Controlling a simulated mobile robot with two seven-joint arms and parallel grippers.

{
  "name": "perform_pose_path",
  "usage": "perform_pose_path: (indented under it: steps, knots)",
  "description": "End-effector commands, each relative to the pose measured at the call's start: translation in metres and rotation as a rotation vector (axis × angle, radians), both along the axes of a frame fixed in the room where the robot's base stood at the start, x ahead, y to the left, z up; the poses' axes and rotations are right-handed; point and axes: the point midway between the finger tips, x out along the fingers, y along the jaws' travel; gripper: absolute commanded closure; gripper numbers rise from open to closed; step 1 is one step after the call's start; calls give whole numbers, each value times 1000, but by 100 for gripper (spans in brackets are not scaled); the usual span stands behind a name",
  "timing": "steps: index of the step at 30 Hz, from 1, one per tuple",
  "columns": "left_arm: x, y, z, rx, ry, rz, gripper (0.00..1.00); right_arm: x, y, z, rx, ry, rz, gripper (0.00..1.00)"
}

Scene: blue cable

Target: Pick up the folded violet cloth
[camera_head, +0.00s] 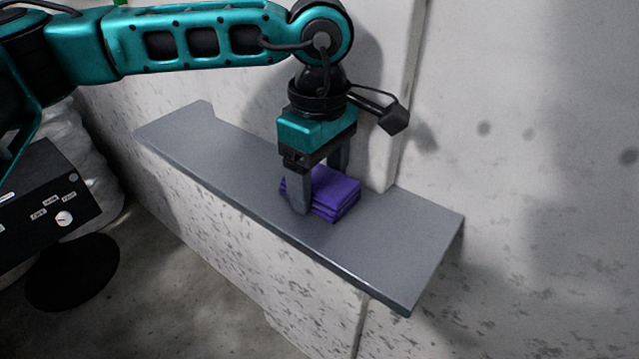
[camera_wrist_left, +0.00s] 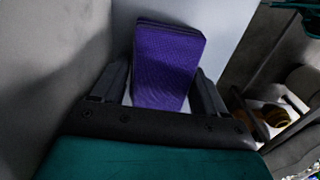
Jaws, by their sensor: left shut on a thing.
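The folded violet cloth (camera_head: 337,192) lies in a layered stack on a grey shelf (camera_head: 225,165). My left gripper (camera_head: 318,190) reaches down from above, with one finger at the near left side of the cloth and the other behind it. It is shut on the cloth. In the left wrist view the cloth (camera_wrist_left: 168,65) sits between the two fingers of the left gripper (camera_wrist_left: 165,90). The cloth appears to rest on the shelf; I cannot tell if there is a small gap under it. My right gripper is not in view.
A pale wall (camera_head: 540,120) rises right behind the shelf, with a vertical post (camera_head: 400,90) close to the gripper. The shelf's front edge drops off to the floor. The shelf is bare on both sides of the cloth. A black box (camera_head: 50,190) stands at the left.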

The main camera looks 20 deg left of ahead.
Motion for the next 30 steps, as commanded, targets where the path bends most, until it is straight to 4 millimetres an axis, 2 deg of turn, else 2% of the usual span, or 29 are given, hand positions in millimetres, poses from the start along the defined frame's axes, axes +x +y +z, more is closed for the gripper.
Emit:
perform_pose_path:
  steps: [3, 11, 17, 23, 30]
  knots:
    - [0, 0, 0, 0, -1, 0, 56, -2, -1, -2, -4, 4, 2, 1]
    - [0, 0, 2, 0, -1, 0, 56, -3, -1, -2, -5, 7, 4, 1]
    - [1, 0, 19, -2, -2, 1, 56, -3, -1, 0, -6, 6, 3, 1]
    - [1, -1, 63, -3, -5, -1, 56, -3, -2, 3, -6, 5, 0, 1]
    - [1, -1, 134, -3, -4, 0, 56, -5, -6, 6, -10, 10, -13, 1]
